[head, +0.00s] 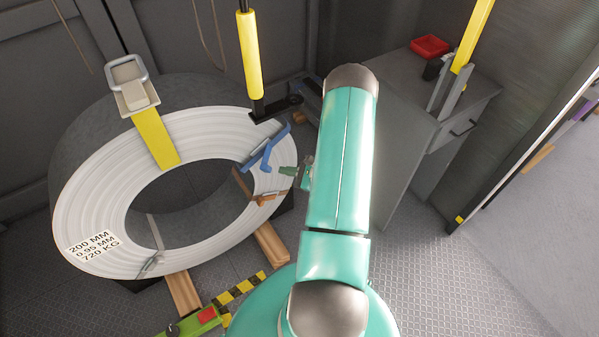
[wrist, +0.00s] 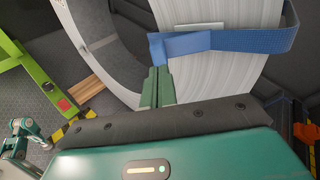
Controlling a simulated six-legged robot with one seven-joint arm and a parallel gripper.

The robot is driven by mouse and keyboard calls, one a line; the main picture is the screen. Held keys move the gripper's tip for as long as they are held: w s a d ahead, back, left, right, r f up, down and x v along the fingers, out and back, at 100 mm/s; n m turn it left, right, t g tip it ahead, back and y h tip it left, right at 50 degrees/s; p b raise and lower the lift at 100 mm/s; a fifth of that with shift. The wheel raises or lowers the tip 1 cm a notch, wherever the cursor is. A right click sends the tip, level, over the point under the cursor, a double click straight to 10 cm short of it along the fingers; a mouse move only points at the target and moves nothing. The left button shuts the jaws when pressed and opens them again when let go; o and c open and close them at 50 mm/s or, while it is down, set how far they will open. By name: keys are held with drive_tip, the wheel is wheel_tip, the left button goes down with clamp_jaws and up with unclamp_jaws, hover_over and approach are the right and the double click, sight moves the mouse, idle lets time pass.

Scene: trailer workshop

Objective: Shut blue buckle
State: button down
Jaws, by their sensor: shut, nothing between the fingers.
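The blue buckle (head: 267,149) is on the right part of the pale ring-shaped face of a large coil (head: 90,205). My gripper (head: 288,171) is just below and right of the buckle in the head view. In the wrist view my gripper's green fingers (wrist: 158,70) are together and empty. Their tips are close to the bar's left end; I cannot tell whether they touch it.
A yellow strap (head: 155,138) with a metal buckle is at the coil's upper left. A yellow-sleeved post (head: 249,55) stands behind. A grey cabinet (head: 400,140) is to the right. Wooden beams (head: 270,243) lie under the coil.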

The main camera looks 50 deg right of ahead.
sight(267, 172)
drive_tip(key=shift+x, duration=1.85)
drive_tip(key=shift+w+a, duration=0.1)
drive_tip(key=shift+w+a+f+m+t+h, duration=0.25)
drive_tip(key=shift+a+m+t+h, duration=0.1)
drive_tip(key=shift+h, duration=0.25)
drive_tip(key=shift+w+a+f+m+t+h, duration=0.25)
drive_tip(key=shift+m+t+h, duration=0.1)
drive_tip(key=shift+h, duration=0.25)
drive_tip(key=shift+w+a+f+m+t+h, duration=0.2)
drive_tip(key=shift+w+a+m+t+h, duration=0.3)
drive_tip(key=shift+h, duration=0.3)
drive_tip(key=shift+w+a+f, duration=0.2)
drive_tip(key=shift+w, duration=0.4)
drive_tip(key=shift+w+a+f, duration=0.2)
drive_tip(key=shift+w+a, duration=0.05)
drive_tip(key=shift+w, duration=0.35)
drive_tip(key=shift+w+a+f, duration=0.2)
drive_tip(key=shift+w, duration=0.45)
drive_tip(key=shift+w, duration=0.15)
